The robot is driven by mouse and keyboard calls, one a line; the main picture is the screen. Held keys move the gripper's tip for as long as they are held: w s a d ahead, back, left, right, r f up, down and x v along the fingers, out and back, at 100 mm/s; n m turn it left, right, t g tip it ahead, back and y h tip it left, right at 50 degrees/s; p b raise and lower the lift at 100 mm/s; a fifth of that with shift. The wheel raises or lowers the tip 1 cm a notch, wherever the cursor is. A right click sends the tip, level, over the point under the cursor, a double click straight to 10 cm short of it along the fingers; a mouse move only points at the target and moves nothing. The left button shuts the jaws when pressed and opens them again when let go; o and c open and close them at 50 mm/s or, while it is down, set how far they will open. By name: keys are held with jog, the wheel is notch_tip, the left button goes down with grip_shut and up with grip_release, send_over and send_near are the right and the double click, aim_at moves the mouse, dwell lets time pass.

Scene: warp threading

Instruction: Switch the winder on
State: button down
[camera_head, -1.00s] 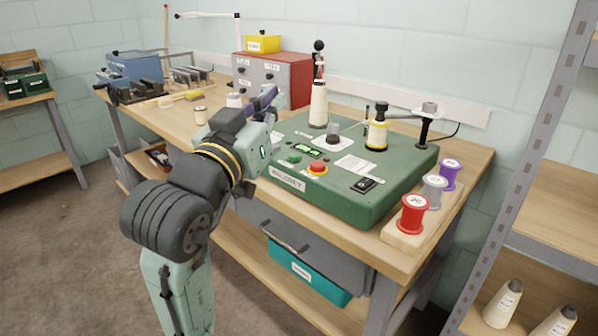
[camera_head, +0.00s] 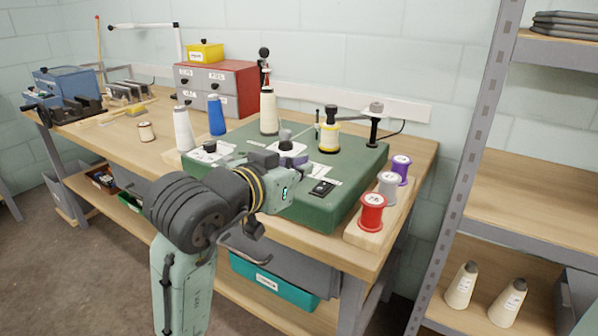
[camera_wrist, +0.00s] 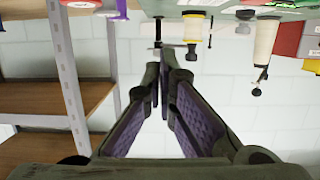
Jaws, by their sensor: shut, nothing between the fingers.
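The winder (camera_head: 345,180) is a green box on the workbench with a cream cone and a yellow spool on top. Its black rocker switch (camera_head: 322,188) shows beside my wrist, near the front right of the top panel. I cannot tell its setting. The red and green buttons are hidden behind my arm. My gripper (camera_wrist: 158,82) is shut and empty in the wrist view. In the head view my wrist covers the winder's front, and the fingers are mostly hidden. The winder's edge (camera_wrist: 275,14) shows upside down at the top of the wrist view.
Red (camera_head: 372,212), grey (camera_head: 388,187) and purple (camera_head: 401,168) spools stand on a wooden board right of the winder. A white cone (camera_head: 183,130) and a blue cone (camera_head: 216,115) stand left. A metal shelf post (camera_head: 465,170) rises at the right.

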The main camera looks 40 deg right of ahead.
jog(key=p, duration=0.1)
send_over(322, 188)
jog(key=s+a, duration=0.2)
jog(key=a, duration=0.1)
jog(key=shift+w+f, duration=0.15)
jog(key=shift+f, duration=0.5)
jog(key=f, duration=0.3)
jog(key=shift+w+d+f, duration=0.1)
jog(key=shift+w+d, duration=0.15)
jog(key=shift+d, duration=0.15)
jog(key=shift+f, duration=0.6)
jog(key=shift+f, duration=0.1)
